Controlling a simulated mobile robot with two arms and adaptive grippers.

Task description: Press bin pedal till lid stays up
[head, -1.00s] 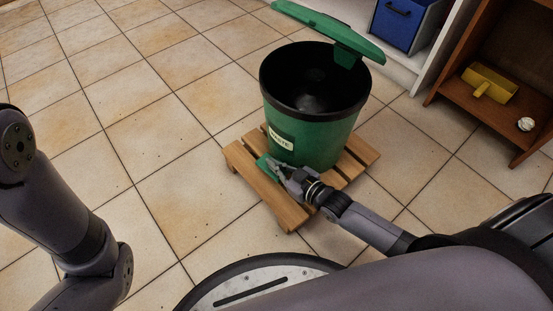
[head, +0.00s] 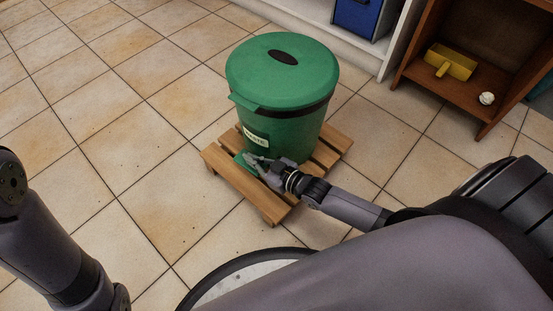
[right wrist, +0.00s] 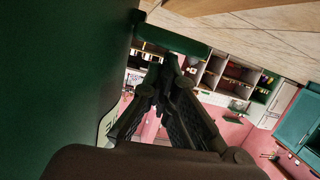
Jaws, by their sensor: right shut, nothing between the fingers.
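The green bin (head: 285,135) stands upright on a wooden slatted base. Its green lid (head: 285,75), with a dark oval on top, lies down over the rim, so the inside is hidden. The green pedal (head: 241,164) sticks out low at the front; it also shows in the right wrist view (right wrist: 172,40). My right gripper (head: 250,158) is shut and empty, with its fingertips right at the pedal; I cannot tell whether they touch. In the right wrist view the closed fingers (right wrist: 166,66) point at it. My left gripper is out of view.
The slatted base (head: 238,187) sits on a tiled floor. Behind it are a white shelf with a blue box (head: 358,17) and a brown shelf with a yellow scoop (head: 449,63) and a white ball (head: 487,99). The floor left of the bin is clear.

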